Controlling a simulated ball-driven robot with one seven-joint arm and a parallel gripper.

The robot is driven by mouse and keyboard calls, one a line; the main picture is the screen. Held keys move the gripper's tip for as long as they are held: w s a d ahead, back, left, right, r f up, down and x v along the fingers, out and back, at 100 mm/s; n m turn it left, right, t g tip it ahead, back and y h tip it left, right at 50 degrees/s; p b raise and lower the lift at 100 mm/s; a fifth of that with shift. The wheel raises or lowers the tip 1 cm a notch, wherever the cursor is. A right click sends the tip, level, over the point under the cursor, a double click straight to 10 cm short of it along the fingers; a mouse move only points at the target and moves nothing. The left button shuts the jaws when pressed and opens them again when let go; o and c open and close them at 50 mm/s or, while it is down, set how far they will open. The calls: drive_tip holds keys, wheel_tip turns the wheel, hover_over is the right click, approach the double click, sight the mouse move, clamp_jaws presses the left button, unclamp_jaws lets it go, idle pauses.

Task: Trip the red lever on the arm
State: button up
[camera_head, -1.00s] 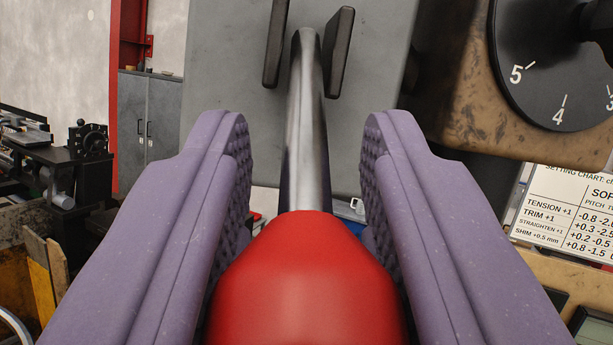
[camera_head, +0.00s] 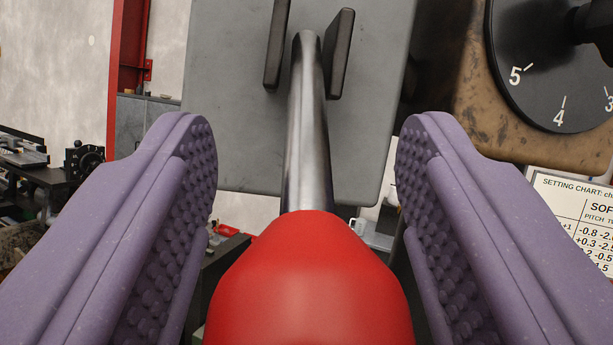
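The lever has a red knob (camera_head: 308,285) and a bare metal rod (camera_head: 307,130). The rod runs up from the knob to a slot between two dark guide plates on a grey panel. My gripper (camera_head: 306,160) has two purple studded fingers, spread wide on either side of the lever. Clear gaps show between each finger and the rod and knob. The gripper is open and holds nothing. The near end of the knob is cut off by the bottom edge.
The grey panel (camera_head: 230,100) stands behind the lever. A black numbered dial (camera_head: 550,70) on a worn brown housing (camera_head: 475,110) is at upper right, with a setting chart (camera_head: 590,215) below it. Workshop machinery (camera_head: 85,160) stands at far left.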

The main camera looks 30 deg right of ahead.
drive_tip(key=b+v, duration=0.2)
drive_tip(key=v, duration=0.5)
drive_tip(key=shift+s+a+f, duration=0.2)
drive_tip(key=shift+s, duration=0.1)
